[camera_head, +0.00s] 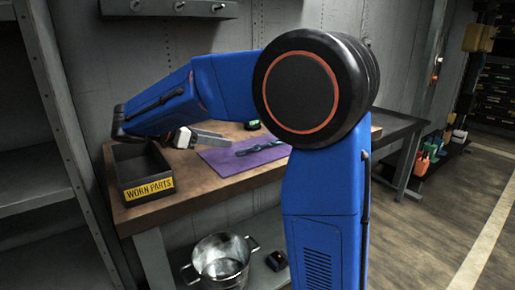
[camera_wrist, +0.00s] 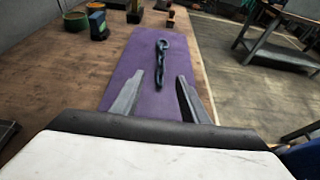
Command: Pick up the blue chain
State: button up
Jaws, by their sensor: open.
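The blue chain (camera_wrist: 161,62) lies on a purple mat (camera_wrist: 125,62) on the workbench. In the wrist view it is a short dark blue length with a ring at its far end. It also shows in the head view (camera_head: 258,149), lying along the mat (camera_head: 222,163). My gripper (camera_wrist: 158,88) is open and empty. In the wrist view its two fingers point towards the chain, with the chain's near end a little beyond and between them. In the head view my gripper (camera_head: 222,137) is above the left part of the mat, apart from the chain.
A black bin labelled WORN PARTS (camera_head: 143,170) stands at the bench's left end. A metal pot (camera_head: 221,262) sits on the lower shelf. Bare wood (camera_wrist: 62,75) lies left of the mat.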

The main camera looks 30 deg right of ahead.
send_near(255, 145)
jog(key=x, duration=0.3)
jog(key=shift+w+d+f, duration=0.2)
jog(key=shift+x, duration=3.05)
jog(key=shift+s+r, duration=0.15)
grip_shut()
